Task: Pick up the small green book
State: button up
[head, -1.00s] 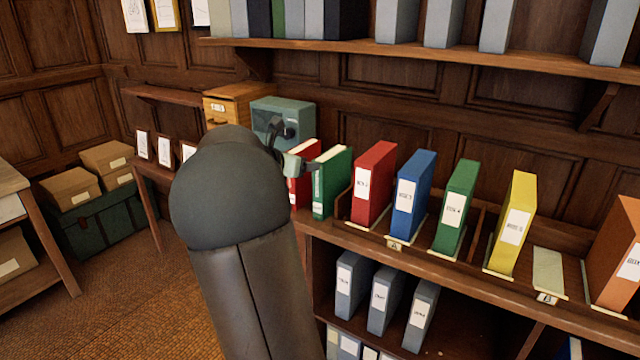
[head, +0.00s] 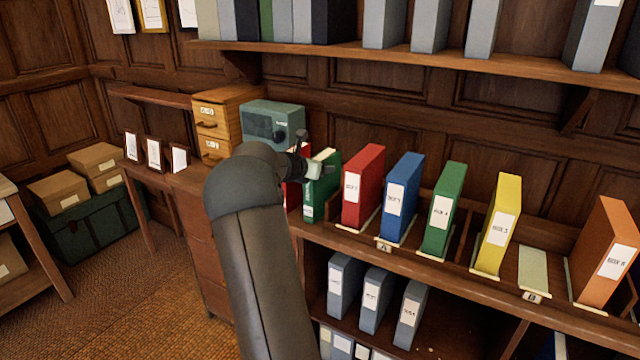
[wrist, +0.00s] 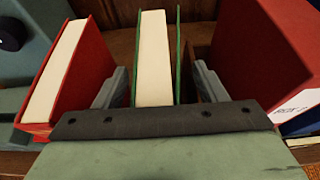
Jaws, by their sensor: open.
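The small green book (head: 310,201) stands upright on the wooden shelf in the head view, with its pale page edges facing up. It also shows in the wrist view (wrist: 154,58). My gripper (head: 322,169) is at the upper part of the book. In the wrist view my gripper (wrist: 161,84) is open, with one finger on each side of the green book. I see gaps between the fingers and the covers, so it does not grip the book. The lower part of the book is hidden behind the gripper body in the wrist view.
A red book (wrist: 75,65) stands close to the left finger. A larger red binder (wrist: 265,50) stands close to the right finger. Blue (head: 402,195), green (head: 442,210) and yellow (head: 498,225) binders follow to the right. A teal box (head: 270,122) sits behind on the left.

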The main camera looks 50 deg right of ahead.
jog(key=shift+d+f, duration=0.1)
jog(key=shift+d, duration=0.1)
grip_shut()
dwell(1.2)
